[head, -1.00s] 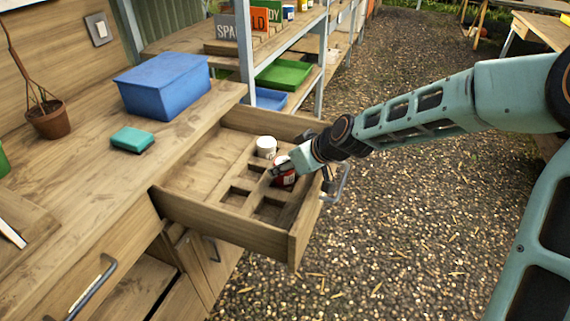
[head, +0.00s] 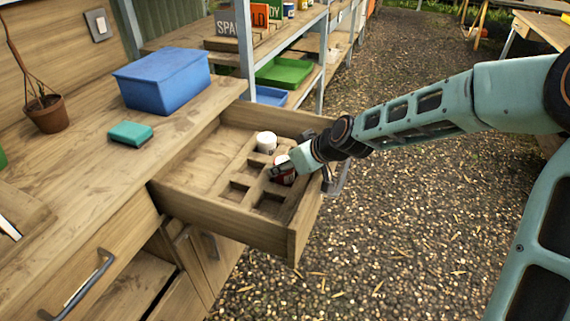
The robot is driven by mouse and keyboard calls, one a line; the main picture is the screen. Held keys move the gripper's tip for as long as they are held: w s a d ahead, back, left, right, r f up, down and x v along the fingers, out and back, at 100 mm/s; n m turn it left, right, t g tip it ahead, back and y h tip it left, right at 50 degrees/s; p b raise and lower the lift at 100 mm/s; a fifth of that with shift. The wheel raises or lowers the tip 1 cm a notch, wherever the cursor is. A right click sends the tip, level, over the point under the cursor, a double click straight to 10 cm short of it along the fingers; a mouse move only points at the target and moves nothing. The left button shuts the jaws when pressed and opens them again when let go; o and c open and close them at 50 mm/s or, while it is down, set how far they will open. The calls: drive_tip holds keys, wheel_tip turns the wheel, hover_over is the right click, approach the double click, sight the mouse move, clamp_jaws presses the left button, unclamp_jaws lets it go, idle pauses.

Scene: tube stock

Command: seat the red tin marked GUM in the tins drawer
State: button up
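The red tin (head: 284,178) has a pale top and sits upright at the right side of the open drawer (head: 222,215), among its small compartments. Its label cannot be read. My gripper (head: 277,172) comes in from the right, low over the drawer, with its fingers at the tin. The fingers partly hide the tin. I cannot tell whether they are closed on it, or whether its base touches the compartment floor. A white tin (head: 266,142) stands upright in a compartment just behind it.
Small compartments in front of and left of the red tin look empty, as does the drawer's wide left section. Wooden dividers and the drawer walls surround the gripper. A blue box (head: 165,85), a teal block (head: 130,135) and a potted plant (head: 48,114) stand on the bench.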

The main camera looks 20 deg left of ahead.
drive_tip(key=shift+s+d+f, duration=0.15)
drive_tip(key=shift+s+f, duration=0.05)
drive_tip(key=shift+f, duration=0.25)
drive_tip(key=shift+s+d+f, duration=0.15)
drive_tip(key=shift+f, duration=0.3)
drive_tip(key=o, duration=1.5)
drive_tip(key=shift+c, duration=0.2)
drive_tip(key=shift+w+v, duration=0.25)
drive_tip(key=shift+v, duration=1)
drive_tip(key=a+r+v, duration=0.1)
drive_tip(key=v, duration=0.9)
drive_tip(key=shift+w+r, duration=0.1)
drive_tip(key=shift+r, duration=0.05)
